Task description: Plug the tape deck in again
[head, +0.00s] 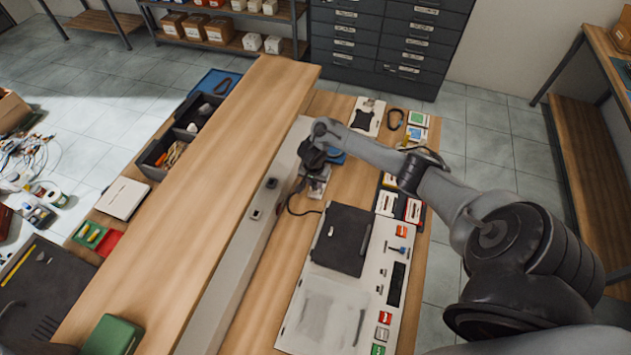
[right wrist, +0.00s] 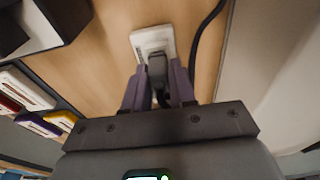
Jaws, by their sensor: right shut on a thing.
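My right gripper (head: 317,168) reaches down from the right arm beside the long grey rail on the wooden bench. In the right wrist view its two purple-grey fingers (right wrist: 158,88) are shut on a dark plug (right wrist: 157,66). The plug points at a white socket block (right wrist: 151,41) and overlaps its near end. I cannot tell whether its pins are in the socket. A black cord (right wrist: 201,50) runs to the right of the socket block, and a cord (head: 292,208) loops below the gripper in the head view. A pale device with a black panel (head: 341,238), possibly the tape deck, lies nearer. My left gripper is not in view.
The grey rail (head: 232,262) and a raised wooden board (head: 172,222) run along the left. Small coloured boxes (head: 400,203) and a white tray (head: 367,116) lie right of and beyond the gripper. Drawer cabinets (head: 385,38) stand at the back. Tiled floor is clear at the right.

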